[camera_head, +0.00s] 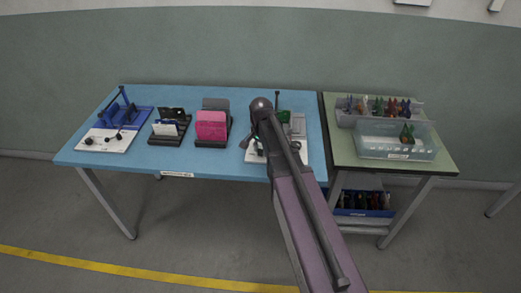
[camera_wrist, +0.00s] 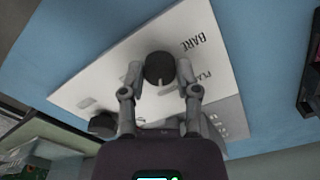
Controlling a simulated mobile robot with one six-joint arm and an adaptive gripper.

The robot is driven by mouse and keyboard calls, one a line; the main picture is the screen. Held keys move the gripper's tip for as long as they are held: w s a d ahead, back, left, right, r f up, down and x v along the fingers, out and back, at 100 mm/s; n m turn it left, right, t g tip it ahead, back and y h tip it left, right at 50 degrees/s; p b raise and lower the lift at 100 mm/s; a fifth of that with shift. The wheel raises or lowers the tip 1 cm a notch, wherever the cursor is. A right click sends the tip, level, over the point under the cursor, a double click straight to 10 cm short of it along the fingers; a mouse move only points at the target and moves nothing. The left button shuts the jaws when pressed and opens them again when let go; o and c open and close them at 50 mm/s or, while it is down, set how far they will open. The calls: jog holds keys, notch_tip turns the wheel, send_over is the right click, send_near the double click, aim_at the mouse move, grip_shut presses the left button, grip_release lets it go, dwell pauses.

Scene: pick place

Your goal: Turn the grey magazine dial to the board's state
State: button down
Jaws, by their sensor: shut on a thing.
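The dark grey round dial (camera_wrist: 159,66) sits on a white plate (camera_wrist: 112,68) in the wrist view. A pale mark shows on its side nearest my gripper's palm. My gripper (camera_wrist: 160,73) has one finger on each side of the dial and is shut on it. The label "BARE" (camera_wrist: 195,42) is printed to the upper right of the dial. A second label starting "PLA" (camera_wrist: 207,75) is partly hidden by the right finger. In the head view my arm covers the dial; part of a green item (camera_head: 284,115) shows behind it.
A second dark knob (camera_wrist: 103,122) is at the lower left in the wrist view. On the blue table (camera_head: 250,96) stand a pink block in a holder (camera_head: 211,125), a black holder (camera_head: 170,127) and a blue fixture (camera_head: 125,116).

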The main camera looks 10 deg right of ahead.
jog(key=shift+n, duration=0.5)
jog(key=n, duration=1)
jog(key=shift+n, duration=0.4)
jog(key=shift+c, duration=1.7)
grip_release()
jog(key=s+r+m+p, duration=0.2)
jog(key=s+r+p, duration=0.9)
jog(key=s, duration=0.5)
jog(key=shift+a, duration=0.15)
